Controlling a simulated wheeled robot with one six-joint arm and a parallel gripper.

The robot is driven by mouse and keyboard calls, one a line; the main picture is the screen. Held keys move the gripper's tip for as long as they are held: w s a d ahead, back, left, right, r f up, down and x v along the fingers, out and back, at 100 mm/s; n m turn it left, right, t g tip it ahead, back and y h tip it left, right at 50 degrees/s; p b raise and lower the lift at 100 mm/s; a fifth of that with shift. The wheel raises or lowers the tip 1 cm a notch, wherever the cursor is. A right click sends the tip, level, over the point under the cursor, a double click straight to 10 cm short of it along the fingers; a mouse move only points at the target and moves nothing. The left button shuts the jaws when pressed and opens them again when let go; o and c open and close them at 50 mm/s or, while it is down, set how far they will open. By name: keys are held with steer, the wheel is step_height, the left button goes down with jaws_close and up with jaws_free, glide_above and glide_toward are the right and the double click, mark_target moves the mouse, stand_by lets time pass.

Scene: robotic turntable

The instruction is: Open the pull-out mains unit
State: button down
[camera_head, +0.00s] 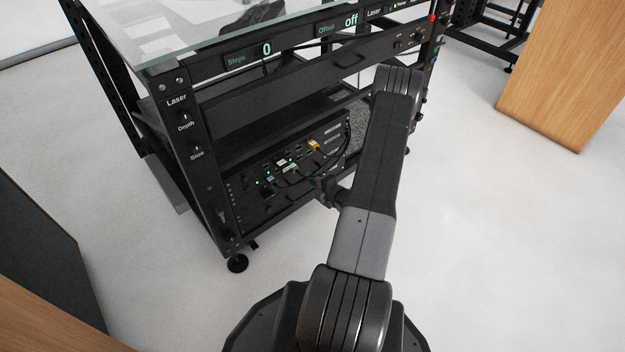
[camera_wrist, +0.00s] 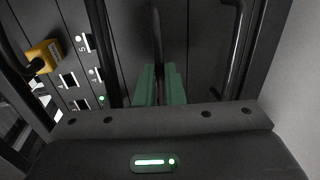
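In the wrist view my gripper (camera_wrist: 160,85) has two green fingers close together, one on each side of a thin dark upright bar (camera_wrist: 156,35) that looks like a handle. The bar stands in front of a dark panel (camera_wrist: 205,55), which may be the mains unit's front. The narrow gap is dark, so I cannot tell whether the fingers touch the bar. In the head view the rack unit (camera_head: 246,212) sits low in the black turntable frame and looks pushed in. My arm hides part of its right side, and the fingertips are not clear there.
A second dark curved bar (camera_wrist: 240,50) stands right of the fingers. A yellow plug (camera_wrist: 43,57) and numbered sockets are to the left; cables (camera_head: 325,160) hang nearby. The glass top (camera_head: 200,30) overhangs the rack. Floor in front is clear; a wooden cabinet (camera_head: 565,70) stands right.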

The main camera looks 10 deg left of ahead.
steer(key=shift+s+d, duration=0.1)
steer(key=f+v, duration=0.2)
steer(key=v, duration=1)
steer(key=d+f+v, duration=0.1)
steer(key=f+v, duration=0.2)
steer(key=v, duration=0.8)
steer(key=shift+s+d+p, duration=0.25)
steer(key=shift+s+p, duration=0.15)
steer(key=shift+s, duration=0.1)
steer(key=c, duration=1.5)
jaws_free()
steer(key=p+v, duration=0.3)
steer(key=v, duration=1.1)
steer(key=shift+p, duration=0.3)
steer(key=shift+w, duration=0.1)
